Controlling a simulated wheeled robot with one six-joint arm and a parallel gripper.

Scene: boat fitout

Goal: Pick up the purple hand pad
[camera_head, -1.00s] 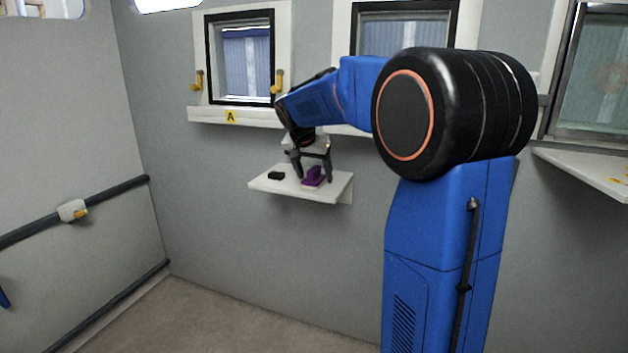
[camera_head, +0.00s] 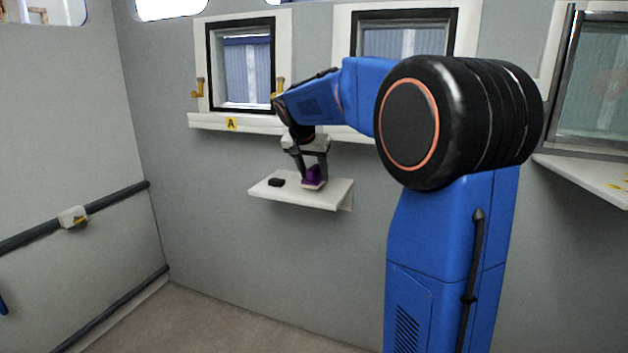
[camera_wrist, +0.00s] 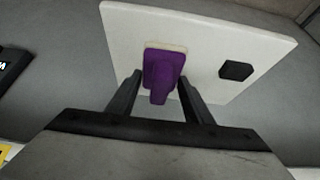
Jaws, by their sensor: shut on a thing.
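The purple hand pad (camera_head: 312,174) is between the fingers of my gripper (camera_head: 312,184), over the right part of the small white shelf (camera_head: 330,200). In the wrist view the pad (camera_wrist: 163,70) shows a purple grip and a pale base edge. The two dark fingers of my gripper (camera_wrist: 157,88) close on its sides. I cannot tell for sure whether the pad's base is clear of the shelf.
A small black block (camera_head: 276,182) lies on the shelf, left of the pad; it also shows in the wrist view (camera_wrist: 236,71). Above the shelf is a window ledge with a yellow "A" label (camera_head: 231,124). The grey wall (camera_head: 215,200) stands behind.

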